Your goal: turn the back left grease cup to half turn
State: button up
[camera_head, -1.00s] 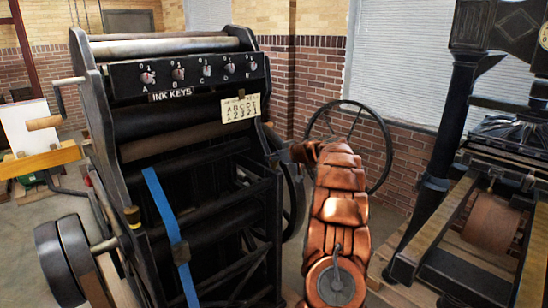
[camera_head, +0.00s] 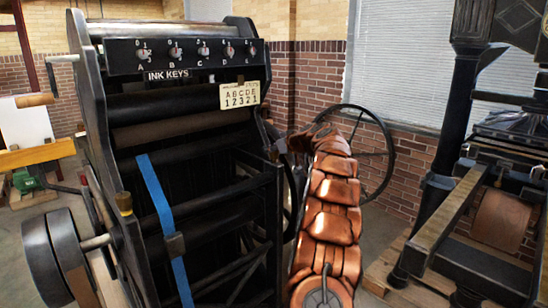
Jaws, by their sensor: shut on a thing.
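The black press (camera_head: 195,130) fills the left and middle of the head view. A small brass grease cup (camera_head: 124,203) stands on its left side frame, low and near me, with no gripper at it. My copper arm reaches away from me along the press's right side. My dark gripper (camera_head: 283,149) is at the arm's far end, against the right side frame. It is shut on a small part there, mostly hidden by the gripper and too dark to make out. I cannot see another grease cup clearly.
A large spoked handwheel (camera_head: 385,165) stands just beyond my arm. A row of ink keys (camera_head: 203,50) and a lettered card (camera_head: 239,95) are on the press. A blue strap (camera_head: 160,200) hangs down its front. Another press (camera_head: 440,190) stands at the right.

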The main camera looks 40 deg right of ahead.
jog(key=shift+a+f+b, duration=0.15)
jog(key=shift+f+b, duration=0.05)
jog(key=shift+b, duration=0.5)
jog(key=o, duration=0.9)
jog(key=shift+s, duration=0.1)
jog(key=shift+o, duration=1.4)
jog(key=shift+r+m, duration=0.1)
jog(key=shift+m, duration=0.2)
jog(key=shift+s, duration=0.15)
jog(key=shift+s+r, duration=0.3)
jog(key=shift+s, duration=0.15)
jog(key=v, duration=1)
jog(key=shift+s, duration=0.4)
jog(key=shift+a, duration=0.1)
